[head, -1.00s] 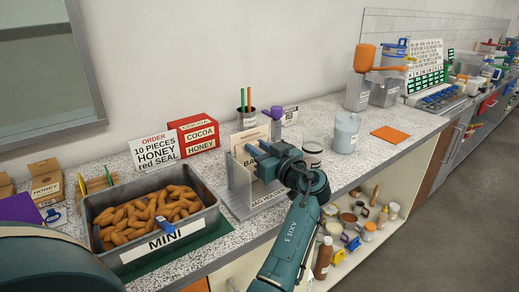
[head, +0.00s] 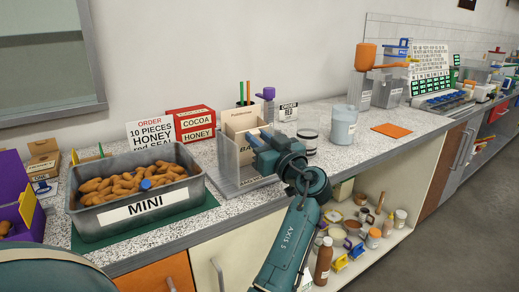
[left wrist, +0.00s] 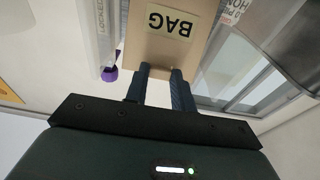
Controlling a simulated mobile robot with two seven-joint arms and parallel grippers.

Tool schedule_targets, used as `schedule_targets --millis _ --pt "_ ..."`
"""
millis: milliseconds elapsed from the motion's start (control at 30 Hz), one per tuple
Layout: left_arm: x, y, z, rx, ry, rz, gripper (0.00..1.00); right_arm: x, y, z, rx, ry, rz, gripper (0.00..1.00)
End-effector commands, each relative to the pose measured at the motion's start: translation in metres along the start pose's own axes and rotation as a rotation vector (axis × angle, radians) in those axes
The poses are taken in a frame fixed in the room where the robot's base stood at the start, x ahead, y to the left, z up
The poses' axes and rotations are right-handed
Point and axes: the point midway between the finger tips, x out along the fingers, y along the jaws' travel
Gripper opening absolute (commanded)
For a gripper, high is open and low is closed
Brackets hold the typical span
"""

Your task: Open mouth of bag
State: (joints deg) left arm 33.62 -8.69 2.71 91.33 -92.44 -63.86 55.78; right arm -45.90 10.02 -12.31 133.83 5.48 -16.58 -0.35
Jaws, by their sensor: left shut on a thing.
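A tan paper bag (head: 240,122) stands upright among flat bags in a clear holder (head: 228,158) on the counter. In the left wrist view the bag (left wrist: 155,48) shows with its BAG label upside down. My left gripper (head: 262,138) reaches over the holder from the front. Its blue fingers (left wrist: 160,72) are shut on the bag's edge. The bag's mouth looks flat and closed, though my gripper hides part of it. My right gripper is not in view.
Behind stand a red cocoa and honey box (head: 190,123) and a pen cup. A purple box (head: 12,205) is at far left. Jars and an orange mat (head: 398,131) lie right.

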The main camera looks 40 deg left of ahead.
Motion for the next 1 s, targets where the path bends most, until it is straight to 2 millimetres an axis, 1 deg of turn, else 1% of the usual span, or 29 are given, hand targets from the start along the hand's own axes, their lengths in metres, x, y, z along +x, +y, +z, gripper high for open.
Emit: schedule_targets --millis 33,200,400,433,600,700,900,1000 --pt "-0.0011 0.0 0.0123 0.006 -0.019 -0.001 0.0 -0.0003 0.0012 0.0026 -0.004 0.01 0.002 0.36" --pt "-0.0007 -0.0002 0.0116 0.009 -0.021 -0.002 0.0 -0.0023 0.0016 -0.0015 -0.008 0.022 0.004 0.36" --pt "-0.0003 -0.0006 0.0127 0.011 -0.024 -0.003 0.0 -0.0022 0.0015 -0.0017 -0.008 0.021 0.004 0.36" --pt "-0.0002 -0.0007 0.0128 0.011 -0.024 -0.004 0.27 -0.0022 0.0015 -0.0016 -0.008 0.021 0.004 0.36" --pt "-0.0001 -0.0006 0.0099 0.009 -0.017 -0.003 0.41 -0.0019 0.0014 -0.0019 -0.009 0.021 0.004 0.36" --pt "-0.0001 -0.0005 0.0085 0.007 -0.014 -0.003 0.47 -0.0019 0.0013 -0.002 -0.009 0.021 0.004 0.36" --pt "-0.0004 -0.0004 0.007 0.005 -0.011 -0.002 0.47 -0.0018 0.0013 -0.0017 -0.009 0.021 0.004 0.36" --pt "-0.0053 0.0 0.0081 0.004 -0.011 -0.001 0.47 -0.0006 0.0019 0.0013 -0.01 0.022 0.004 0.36"
